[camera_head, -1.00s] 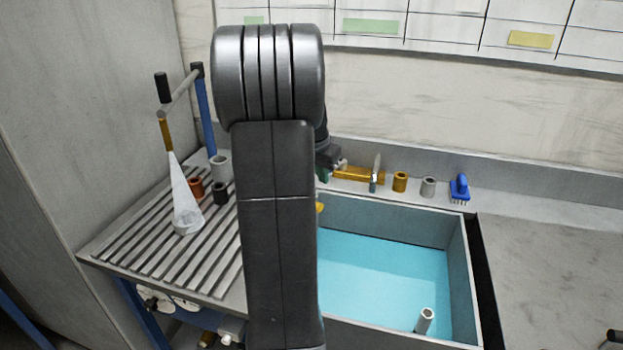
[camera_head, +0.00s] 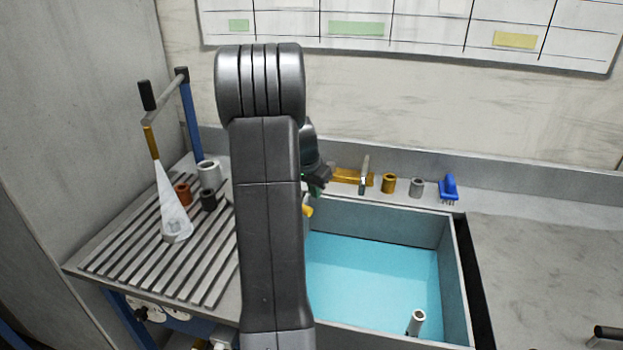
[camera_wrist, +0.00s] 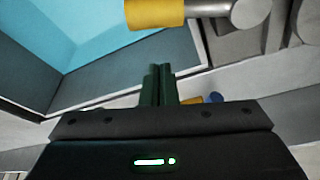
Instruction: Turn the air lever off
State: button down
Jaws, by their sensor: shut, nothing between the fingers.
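My gripper (camera_head: 317,188) is partly hidden behind my arm in the head view, above the back left edge of the basin. In the wrist view its dark green fingers (camera_wrist: 158,84) are together with nothing between them. A brass-coloured block (camera_head: 350,177) with a thin pale upright lever (camera_head: 364,173) stands on the ledge behind the basin, to the right of my gripper. I cannot tell for certain that this is the air lever. A yellow cylinder on a grey metal pipe shows in the wrist view (camera_wrist: 153,13), apart from the fingers; a yellow end (camera_head: 307,210) shows beside my arm in the head view.
The basin (camera_head: 455,265) holds blue water and an upright pale tube (camera_head: 416,322). A brass cup (camera_head: 388,184), a grey cup (camera_head: 416,188) and a blue brush (camera_head: 449,188) line the back ledge. A slatted rack (camera_head: 130,265) with cups and a white cone (camera_head: 168,205) lies left. The right counter looks mostly clear.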

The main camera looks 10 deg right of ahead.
jog(key=shift+s+a+f+p, duration=0.7)
jog(key=shift+s+a+f, duration=0.15)
jog(key=shift+s+a, duration=0.25)
jog(key=shift+s, duration=0.1)
